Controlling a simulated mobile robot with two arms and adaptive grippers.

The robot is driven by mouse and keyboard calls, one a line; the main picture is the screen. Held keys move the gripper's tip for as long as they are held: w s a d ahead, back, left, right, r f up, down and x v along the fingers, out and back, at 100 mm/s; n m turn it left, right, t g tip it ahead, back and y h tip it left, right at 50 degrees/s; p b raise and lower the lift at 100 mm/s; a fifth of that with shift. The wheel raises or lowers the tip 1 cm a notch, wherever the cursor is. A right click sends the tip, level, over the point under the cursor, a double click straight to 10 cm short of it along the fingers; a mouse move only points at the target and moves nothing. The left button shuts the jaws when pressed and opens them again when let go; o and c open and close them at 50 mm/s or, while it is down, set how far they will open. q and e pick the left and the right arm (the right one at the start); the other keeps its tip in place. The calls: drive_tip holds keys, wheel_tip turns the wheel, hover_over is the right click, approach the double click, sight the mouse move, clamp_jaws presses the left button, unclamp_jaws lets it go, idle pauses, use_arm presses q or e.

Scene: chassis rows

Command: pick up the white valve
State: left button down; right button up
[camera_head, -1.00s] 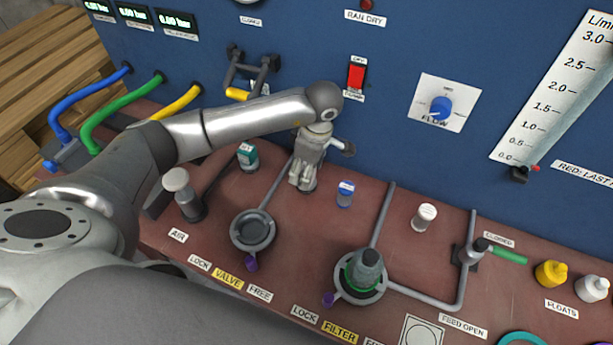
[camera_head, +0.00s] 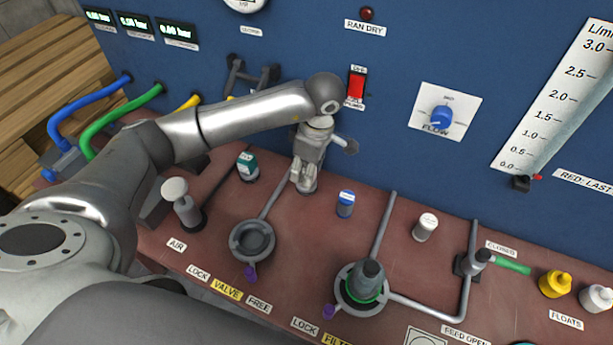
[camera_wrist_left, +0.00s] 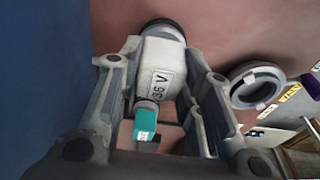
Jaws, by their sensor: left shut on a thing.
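The white valve (camera_wrist_left: 158,58) shows in the left wrist view as a pale block with dark lettering that looks like "36 V" and a dark round end at the top. My left gripper (camera_wrist_left: 155,66) has a finger on each side of it and is shut on it. In the head view my left gripper (camera_head: 305,182) is low over the red-brown deck, close to the blue wall. There the fingers mostly hide the valve, and I cannot tell whether it touches the deck. My right gripper is not in view.
A teal-labelled vial (camera_head: 247,166) stands left of the gripper, a blue-capped one (camera_head: 345,203) to its right. An empty ring socket (camera_head: 252,241) by the VALVE label is in front. The blue wall (camera_head: 300,45) with a red switch (camera_head: 356,85) rises behind.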

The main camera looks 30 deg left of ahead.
use_arm(q)
drive_tip(key=s+d+r+b, duration=0.1)
drive_tip(key=s+d+r, duration=0.6)
drive_tip(key=s+r, duration=0.2)
drive_tip(key=shift+s+d+b, duration=0.25)
drive_tip(key=shift+s+b, duration=0.05)
drive_tip(key=shift+s, duration=0.95)
drive_tip(key=shift+r, duration=0.15)
